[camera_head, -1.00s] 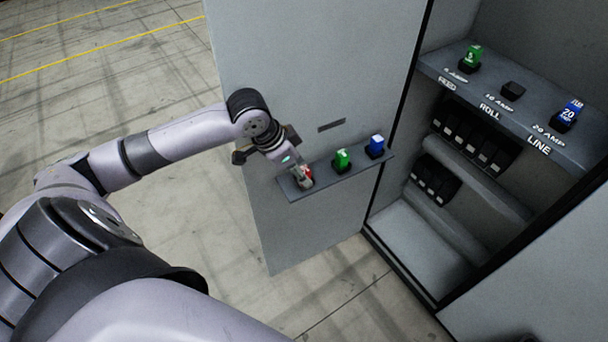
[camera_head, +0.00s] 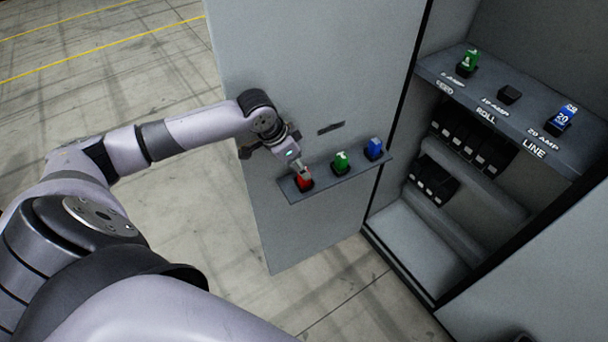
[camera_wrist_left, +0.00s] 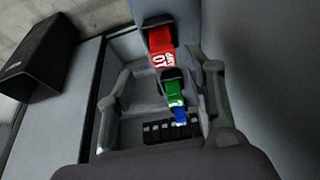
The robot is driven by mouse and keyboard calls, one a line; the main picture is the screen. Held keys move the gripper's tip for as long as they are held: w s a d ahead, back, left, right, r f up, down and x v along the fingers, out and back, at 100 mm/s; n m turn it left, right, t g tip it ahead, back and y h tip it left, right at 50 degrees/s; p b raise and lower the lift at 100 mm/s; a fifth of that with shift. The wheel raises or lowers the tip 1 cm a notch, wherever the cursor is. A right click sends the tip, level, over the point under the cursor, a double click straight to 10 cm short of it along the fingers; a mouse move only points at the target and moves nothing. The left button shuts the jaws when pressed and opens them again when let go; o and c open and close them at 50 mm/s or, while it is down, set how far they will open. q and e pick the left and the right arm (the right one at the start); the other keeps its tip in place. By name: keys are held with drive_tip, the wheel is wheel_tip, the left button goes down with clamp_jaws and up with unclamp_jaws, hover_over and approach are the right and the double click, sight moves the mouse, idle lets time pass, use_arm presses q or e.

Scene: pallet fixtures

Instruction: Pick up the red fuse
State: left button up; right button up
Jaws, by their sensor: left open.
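The red fuse (camera_head: 305,184) sits upright in a holder at the left end of the small shelf (camera_head: 340,175) on the cabinet door. In the left wrist view the red fuse (camera_wrist_left: 161,45) shows its label, at the upper middle. My left gripper (camera_head: 301,172) is right at the red fuse, by its top, and partly hides it in the head view. In the wrist view the left gripper (camera_wrist_left: 165,95) is open, its two fingers spread wide, with the fuse between their lines and the jaws not closed on it. Contact cannot be told. My right gripper is not in view.
A green fuse (camera_head: 342,161) and a blue fuse (camera_head: 374,147) stand to the right on the same shelf. The open cabinet holds a labelled ledge (camera_head: 480,95) with a green fuse (camera_head: 468,63), an empty black holder (camera_head: 509,94) and a blue fuse (camera_head: 563,118).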

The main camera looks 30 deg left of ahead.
use_arm(q)
drive_tip(key=shift+w+f, duration=0.2)
drive_tip(key=shift+f, duration=0.3)
drive_tip(key=p+x, duration=0.1)
drive_tip(key=x, duration=0.3)
drive_tip(key=shift+w+f, duration=0.25)
drive_tip(key=shift+f, duration=0.05)
drive_tip(key=shift+a, duration=0.1)
clamp_jaws()
